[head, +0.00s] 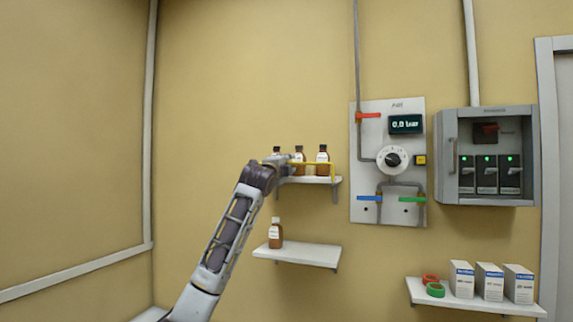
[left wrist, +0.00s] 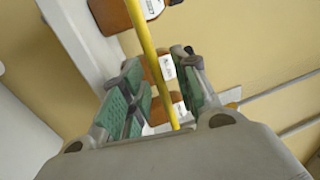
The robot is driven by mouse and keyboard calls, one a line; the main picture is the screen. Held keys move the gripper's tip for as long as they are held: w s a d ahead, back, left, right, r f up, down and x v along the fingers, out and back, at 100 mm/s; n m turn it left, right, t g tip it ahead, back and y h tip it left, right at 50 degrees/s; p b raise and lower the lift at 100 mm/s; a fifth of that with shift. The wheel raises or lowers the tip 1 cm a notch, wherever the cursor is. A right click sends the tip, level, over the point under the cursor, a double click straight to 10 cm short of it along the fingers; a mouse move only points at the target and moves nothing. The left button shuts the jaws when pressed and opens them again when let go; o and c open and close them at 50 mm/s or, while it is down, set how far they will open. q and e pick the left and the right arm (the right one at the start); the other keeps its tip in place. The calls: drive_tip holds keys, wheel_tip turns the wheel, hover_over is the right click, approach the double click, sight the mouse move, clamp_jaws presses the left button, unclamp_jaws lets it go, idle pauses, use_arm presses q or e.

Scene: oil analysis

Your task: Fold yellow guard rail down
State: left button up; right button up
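The yellow guard rail (head: 325,163) runs along the front of the upper shelf (head: 318,180), raised above its board in front of brown bottles. In the left wrist view the rail (left wrist: 149,48) is a thin yellow bar passing between my fingers. My left gripper (head: 285,160) is at the rail's left part, in front of the shelf. Its green-padded fingers (left wrist: 164,78) stand apart on either side of the rail, with visible gaps, so it looks open. The gripper hides the rail's left end in the head view. My right gripper is not in view.
Brown bottles (head: 322,154) stand behind the rail. A lower shelf (head: 298,254) holds one bottle (head: 275,235). To the right are a valve panel (head: 368,148), an electrical cabinet (head: 450,160) and a shelf (head: 480,303) with boxes and tape rolls. The left wall is bare.

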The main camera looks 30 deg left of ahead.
use_arm(q)
drive_tip(key=shift+c, duration=0.3)
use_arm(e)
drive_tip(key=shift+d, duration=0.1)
use_arm(q)
clamp_jaws()
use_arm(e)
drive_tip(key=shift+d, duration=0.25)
